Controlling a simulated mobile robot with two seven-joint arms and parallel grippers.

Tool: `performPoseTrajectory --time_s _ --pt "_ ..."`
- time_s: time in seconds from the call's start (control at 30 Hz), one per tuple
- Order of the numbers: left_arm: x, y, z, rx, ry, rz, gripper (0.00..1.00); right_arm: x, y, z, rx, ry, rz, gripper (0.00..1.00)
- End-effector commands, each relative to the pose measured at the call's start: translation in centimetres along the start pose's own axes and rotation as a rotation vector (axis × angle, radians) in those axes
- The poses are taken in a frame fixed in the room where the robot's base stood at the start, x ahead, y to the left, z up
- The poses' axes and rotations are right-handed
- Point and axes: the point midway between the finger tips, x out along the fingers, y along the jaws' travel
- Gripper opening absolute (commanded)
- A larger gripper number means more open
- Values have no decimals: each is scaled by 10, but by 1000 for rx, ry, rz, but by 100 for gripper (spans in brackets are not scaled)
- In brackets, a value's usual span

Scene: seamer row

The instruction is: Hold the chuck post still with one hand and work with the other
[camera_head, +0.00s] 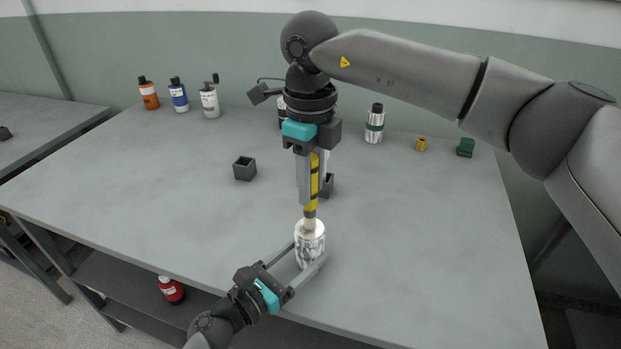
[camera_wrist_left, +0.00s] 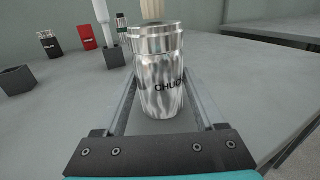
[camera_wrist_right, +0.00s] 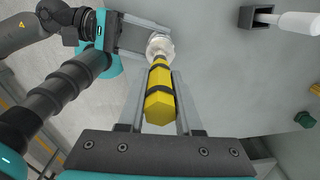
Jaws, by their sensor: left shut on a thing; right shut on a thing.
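The chuck post (camera_head: 311,246) is a shiny silver cylinder standing upright near the table's front edge. It fills the middle of the left wrist view (camera_wrist_left: 160,85), with dark lettering on its side. My left gripper (camera_head: 312,257) is shut around its body. My right gripper (camera_head: 312,190) is above, shut on a yellow tool with black bands (camera_wrist_right: 160,92), held upright. The post's top (camera_wrist_right: 159,46) shows in the right wrist view.
A dark square holder (camera_head: 244,169) stands left; another (camera_head: 328,187) stands behind the tool. Bottles (camera_head: 179,95) line the back left. A silver green-banded canister (camera_head: 375,124), a brass piece (camera_head: 421,145) and a green block (camera_head: 465,148) stand back right. The table's right side is clear.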

Motion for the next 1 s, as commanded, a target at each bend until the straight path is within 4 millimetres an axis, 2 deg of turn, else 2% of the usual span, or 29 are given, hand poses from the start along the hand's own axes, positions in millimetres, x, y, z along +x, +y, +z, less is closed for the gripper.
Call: performPoseTrajectory --time_s 0.4,0.8,1.0 --pt "0 0 0 0 0 0 8 5 1 1 0 -1 0 0" --pt "0 0 0 0 0 0 8 5 13 13 0 -1 0 0" --pt "0 0 0 0 0 0 8 7 10 5 1 0 0 0"
